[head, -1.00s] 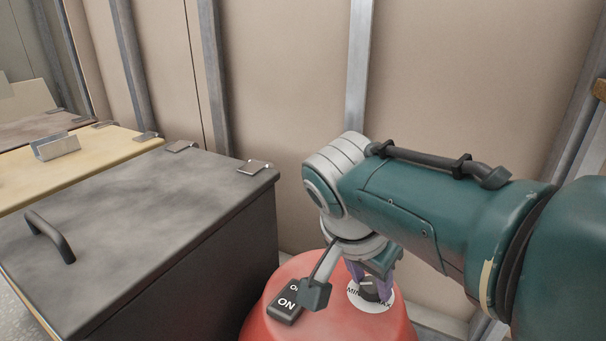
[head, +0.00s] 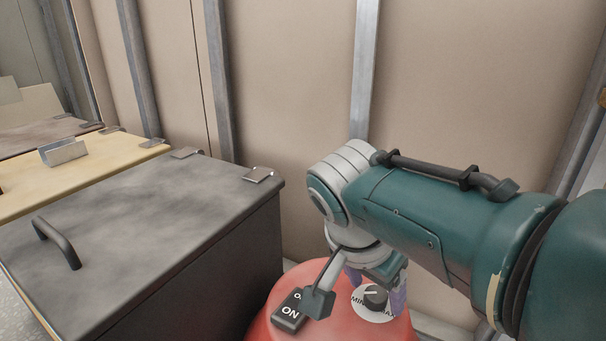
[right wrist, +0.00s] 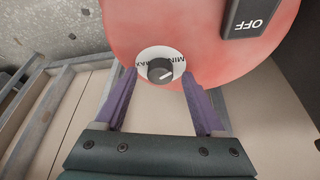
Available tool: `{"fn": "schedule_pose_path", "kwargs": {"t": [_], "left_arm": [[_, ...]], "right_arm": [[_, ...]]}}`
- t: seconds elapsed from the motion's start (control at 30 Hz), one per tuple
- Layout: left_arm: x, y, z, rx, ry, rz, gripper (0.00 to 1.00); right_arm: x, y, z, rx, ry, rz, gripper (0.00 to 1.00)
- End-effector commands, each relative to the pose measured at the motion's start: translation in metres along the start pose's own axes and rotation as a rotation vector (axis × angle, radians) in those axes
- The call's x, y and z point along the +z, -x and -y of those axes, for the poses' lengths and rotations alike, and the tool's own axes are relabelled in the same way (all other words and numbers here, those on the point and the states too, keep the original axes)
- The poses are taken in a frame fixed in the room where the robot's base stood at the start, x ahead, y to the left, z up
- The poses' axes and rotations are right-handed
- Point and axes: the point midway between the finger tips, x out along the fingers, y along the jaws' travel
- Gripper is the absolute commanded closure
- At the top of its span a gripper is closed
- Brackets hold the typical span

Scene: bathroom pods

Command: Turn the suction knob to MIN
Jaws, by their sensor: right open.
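The suction knob (head: 375,298) is a small dark dial on a white disc (head: 360,308) marked MIN on the left and MAX on the right, on top of the red machine (head: 340,330). Its pale pointer line is turned toward the MIN side. My right gripper (head: 375,285) is open, its purple fingers on either side of the knob. In the right wrist view the knob (right wrist: 160,71) sits between the spread fingertips (right wrist: 159,74), with gaps on both sides. My left gripper is not in view.
A black ON/OFF switch (head: 290,312) is beside the disc on the red machine. A grey-topped box (head: 140,215) with a dark handle stands to the left. The panelled wall (head: 290,80) with metal struts is close behind.

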Motion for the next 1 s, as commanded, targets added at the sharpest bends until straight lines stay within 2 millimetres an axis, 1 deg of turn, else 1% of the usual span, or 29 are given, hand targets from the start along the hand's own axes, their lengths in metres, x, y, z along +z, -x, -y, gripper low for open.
{"fn": "schedule_pose_path", "kwargs": {"t": [0.03, 0.17, 0.3, 0.4, 0.5, 0.63, 0.93, 1.0], "left_arm": [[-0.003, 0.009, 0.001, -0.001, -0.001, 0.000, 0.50], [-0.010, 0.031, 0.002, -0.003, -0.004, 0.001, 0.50], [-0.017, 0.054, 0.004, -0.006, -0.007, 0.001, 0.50], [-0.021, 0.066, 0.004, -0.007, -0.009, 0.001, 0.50], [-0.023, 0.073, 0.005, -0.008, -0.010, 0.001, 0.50], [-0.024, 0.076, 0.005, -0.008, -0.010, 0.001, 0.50], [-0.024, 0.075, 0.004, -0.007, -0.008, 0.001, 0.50], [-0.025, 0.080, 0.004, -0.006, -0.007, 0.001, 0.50]], "right_arm": [[-0.002, 0.010, 0.001, -0.002, 0.001, 0.000, 0.29], [-0.003, 0.033, 0.000, -0.001, 0.000, 0.002, 0.29], [-0.003, 0.062, 0.001, -0.002, 0.000, 0.002, 0.29], [-0.002, 0.078, 0.000, -0.002, 0.000, 0.002, 0.29], [-0.001, 0.090, 0.000, -0.001, 0.000, 0.001, 0.29], [0.000, 0.096, 0.000, 0.001, 0.000, 0.002, 0.29], [0.000, 0.096, 0.000, 0.001, 0.000, 0.001, 0.29], [-0.001, 0.100, -0.002, -0.001, 0.004, 0.006, 0.29]]}}
